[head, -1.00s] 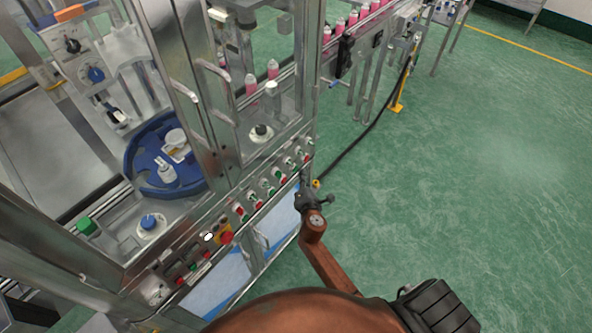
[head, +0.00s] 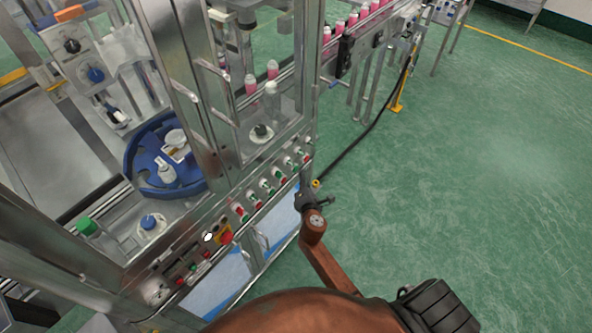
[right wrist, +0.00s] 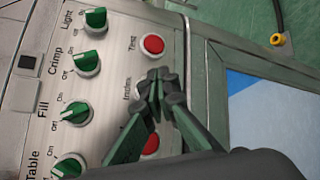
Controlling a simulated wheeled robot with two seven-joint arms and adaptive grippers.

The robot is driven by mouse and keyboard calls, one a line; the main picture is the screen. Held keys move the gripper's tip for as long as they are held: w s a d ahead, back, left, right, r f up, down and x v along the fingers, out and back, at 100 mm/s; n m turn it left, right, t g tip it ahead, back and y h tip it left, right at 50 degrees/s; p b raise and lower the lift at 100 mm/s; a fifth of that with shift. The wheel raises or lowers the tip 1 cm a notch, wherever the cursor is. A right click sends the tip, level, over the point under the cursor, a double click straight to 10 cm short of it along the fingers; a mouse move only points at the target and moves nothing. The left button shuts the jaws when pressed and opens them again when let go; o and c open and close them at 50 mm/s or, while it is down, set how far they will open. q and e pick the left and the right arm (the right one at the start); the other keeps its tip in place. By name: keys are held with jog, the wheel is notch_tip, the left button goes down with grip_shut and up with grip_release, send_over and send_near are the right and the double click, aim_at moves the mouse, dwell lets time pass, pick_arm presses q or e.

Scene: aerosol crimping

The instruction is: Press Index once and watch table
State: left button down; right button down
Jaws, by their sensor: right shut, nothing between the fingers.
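The control panel (right wrist: 110,20) fills the left of the right wrist view, with knobs labelled Light, Crimp, Fill and Table. The red Test button (right wrist: 152,44) is clear. The Index label (right wrist: 127,90) shows beside my right gripper (right wrist: 160,85), whose shut, empty fingertips cover the Index button. I cannot tell whether they touch or press it. In the head view this gripper (head: 306,190) is at the right end of the panel. My left gripper is not in view.
Another red button (right wrist: 150,146) lies below, partly behind a finger. A red emergency button (head: 226,237) is farther left on the machine front. Metal door handles (head: 215,75) stick out above. Pink bottles (head: 352,20) line the conveyor. The green floor at right is open.

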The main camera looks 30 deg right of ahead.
jog(key=shift+w, duration=0.1)
jog(key=shift+w+a, duration=0.15)
jog(key=shift+w, duration=0.15)
jog(key=shift+w+a, duration=0.15)
jog(key=shift+w, duration=0.2)
dwell(0.9)
dwell(0.4)
jog(key=shift+s+d, duration=0.3)
jog(key=shift+s, duration=0.45)
jog(key=s, duration=0.1)
jog(key=s+d, duration=0.1)
jog(key=s, duration=0.1)
jog(key=s+d+p, duration=0.1)
jog(key=shift+s, duration=0.3)
dwell(0.8)
